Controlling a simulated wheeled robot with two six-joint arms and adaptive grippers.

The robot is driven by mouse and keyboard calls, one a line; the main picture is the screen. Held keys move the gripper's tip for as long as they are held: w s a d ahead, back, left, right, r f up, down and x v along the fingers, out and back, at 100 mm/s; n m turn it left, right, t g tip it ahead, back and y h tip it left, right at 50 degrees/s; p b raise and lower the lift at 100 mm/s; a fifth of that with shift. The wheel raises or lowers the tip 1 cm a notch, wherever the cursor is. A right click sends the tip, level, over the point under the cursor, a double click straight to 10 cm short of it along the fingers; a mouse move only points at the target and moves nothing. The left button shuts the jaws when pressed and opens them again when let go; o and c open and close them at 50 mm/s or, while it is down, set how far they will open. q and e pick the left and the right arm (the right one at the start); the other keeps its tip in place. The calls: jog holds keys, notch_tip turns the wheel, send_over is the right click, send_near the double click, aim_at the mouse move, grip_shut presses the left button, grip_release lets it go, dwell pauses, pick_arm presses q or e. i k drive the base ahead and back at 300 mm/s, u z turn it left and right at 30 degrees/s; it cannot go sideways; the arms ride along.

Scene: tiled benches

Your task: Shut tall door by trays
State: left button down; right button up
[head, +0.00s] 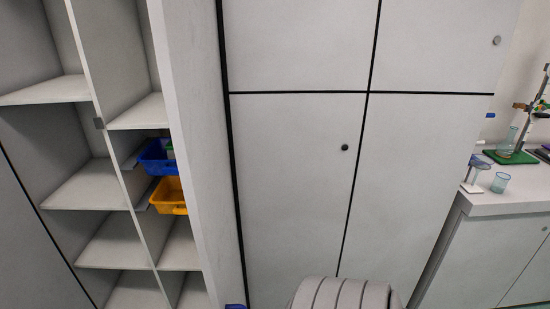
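A tall white door (193,150) stands open, seen nearly edge-on, at the right side of an open shelf unit (85,190). The shelves stand uncovered to its left. A blue tray (155,158) and a yellow tray (168,196) sit one above the other in the shelf column beside the door, which partly hides their right ends. The door's lower end is cut off by the picture edge. Neither of my grippers can be made out. A grey ribbed part, likely my own arm, shows at the bottom.
A closed white cabinet (290,180) with a dark knob (345,147) stands right of the door. The other visible shelves look empty.

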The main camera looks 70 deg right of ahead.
aim_at(184, 33)
jog(key=u, duration=0.05)
jog(key=k, duration=0.15)
jog(key=z, duration=1.3)
